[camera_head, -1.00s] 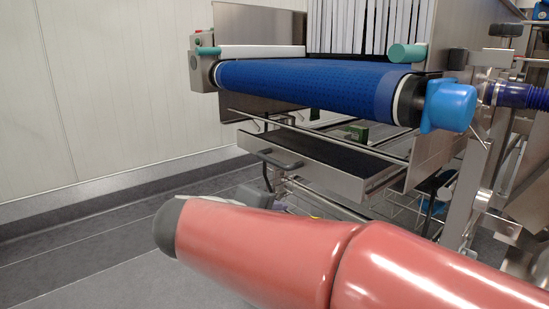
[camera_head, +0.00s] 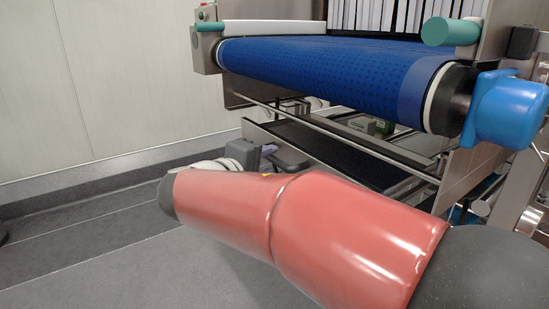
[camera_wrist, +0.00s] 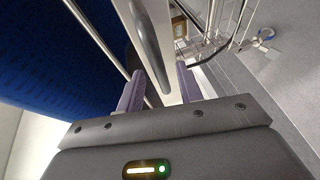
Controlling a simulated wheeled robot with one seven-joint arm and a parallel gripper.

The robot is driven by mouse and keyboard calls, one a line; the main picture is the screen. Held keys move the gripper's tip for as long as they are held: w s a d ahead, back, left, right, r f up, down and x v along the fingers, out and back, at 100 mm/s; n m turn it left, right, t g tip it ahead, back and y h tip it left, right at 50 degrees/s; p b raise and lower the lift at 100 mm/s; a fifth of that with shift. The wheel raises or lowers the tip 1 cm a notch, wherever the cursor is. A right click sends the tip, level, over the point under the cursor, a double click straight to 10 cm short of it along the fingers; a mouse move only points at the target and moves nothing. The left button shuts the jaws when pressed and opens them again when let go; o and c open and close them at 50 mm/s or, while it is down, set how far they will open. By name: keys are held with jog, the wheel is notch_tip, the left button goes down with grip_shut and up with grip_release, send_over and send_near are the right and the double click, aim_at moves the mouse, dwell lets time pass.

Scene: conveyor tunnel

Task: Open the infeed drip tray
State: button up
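The infeed drip tray (camera_head: 325,150), a steel tray with a dark inside, sits under the blue infeed belt. My arm hides most of its front in the head view. In the wrist view, a grey bar handle (camera_wrist: 150,50) stands on the tray's pale front panel (camera_wrist: 175,75). My gripper (camera_wrist: 161,88) is open, with its two purple-grey fingers apart. The handle's lower end lies between the fingers in the picture; I cannot tell whether they touch it. In the head view my gripper (camera_head: 262,156) is partly hidden at the tray's front left.
The blue conveyor belt (camera_head: 330,80) runs just above the tray, with a blue roller end cap (camera_head: 505,110) at right. Steel rails (camera_head: 350,140) cross close over the tray. A wire rack (camera_wrist: 205,45) shows in the wrist view. Grey floor (camera_head: 90,260) is clear at left.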

jog(key=shift+x, duration=1.45)
grip_shut()
